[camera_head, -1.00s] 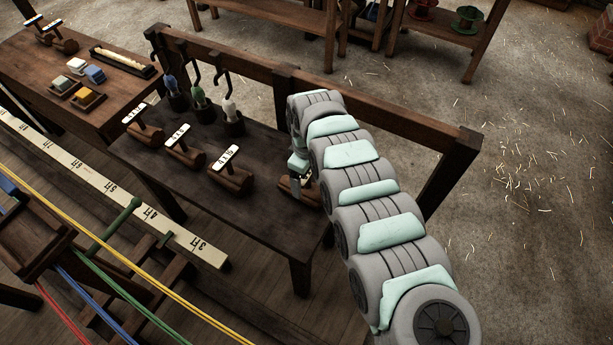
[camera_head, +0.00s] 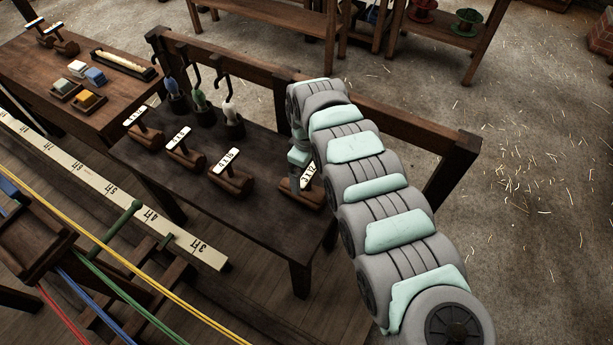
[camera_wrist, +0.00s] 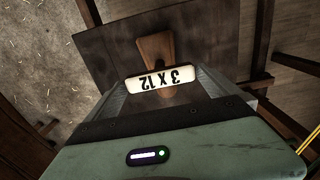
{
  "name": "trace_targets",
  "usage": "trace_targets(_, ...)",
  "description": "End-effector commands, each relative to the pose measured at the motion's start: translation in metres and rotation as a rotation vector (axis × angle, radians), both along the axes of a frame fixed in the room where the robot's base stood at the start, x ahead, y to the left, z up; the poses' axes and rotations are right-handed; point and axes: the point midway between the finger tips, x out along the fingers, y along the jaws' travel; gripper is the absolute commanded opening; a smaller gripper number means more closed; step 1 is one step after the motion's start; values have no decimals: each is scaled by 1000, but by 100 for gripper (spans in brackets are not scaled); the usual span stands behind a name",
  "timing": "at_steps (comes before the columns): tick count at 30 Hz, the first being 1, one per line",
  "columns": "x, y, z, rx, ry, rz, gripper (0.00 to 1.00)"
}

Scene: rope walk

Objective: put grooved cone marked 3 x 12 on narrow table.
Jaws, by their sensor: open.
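The grooved cone marked 3 x 12 (camera_head: 312,199) is brown wood with a white label. It rests near the right end of a dark table (camera_head: 262,224) and is partly hidden by my gripper (camera_head: 296,186). In the wrist view the cone (camera_wrist: 154,47) and its label (camera_wrist: 161,78) show ahead of my gripper (camera_wrist: 163,92). The open fingers stand to either side of the label. I cannot tell whether they touch the cone.
Several similar labelled pieces, one marked 4 x 16 (camera_head: 231,181), stand on the dark table. Behind them are hooks and a wooden rail (camera_head: 385,125). Another brown table (camera_head: 50,55) at upper left holds small blocks and a tray (camera_head: 123,64). Coloured ropes cross the lower left.

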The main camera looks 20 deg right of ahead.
Motion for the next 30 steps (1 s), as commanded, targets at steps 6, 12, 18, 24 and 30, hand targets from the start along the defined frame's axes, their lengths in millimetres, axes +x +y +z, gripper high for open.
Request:
trace_targets(6,1,-1,50,-2,-3,0,100)
trace_targets(12,1,0,76,0,-4,1,100)
trace_targets(18,0,1,84,1,0,1,100)
trace_targets(24,0,1,84,1,0,1,100)
trace_targets(30,0,1,83,2,-1,1,100)
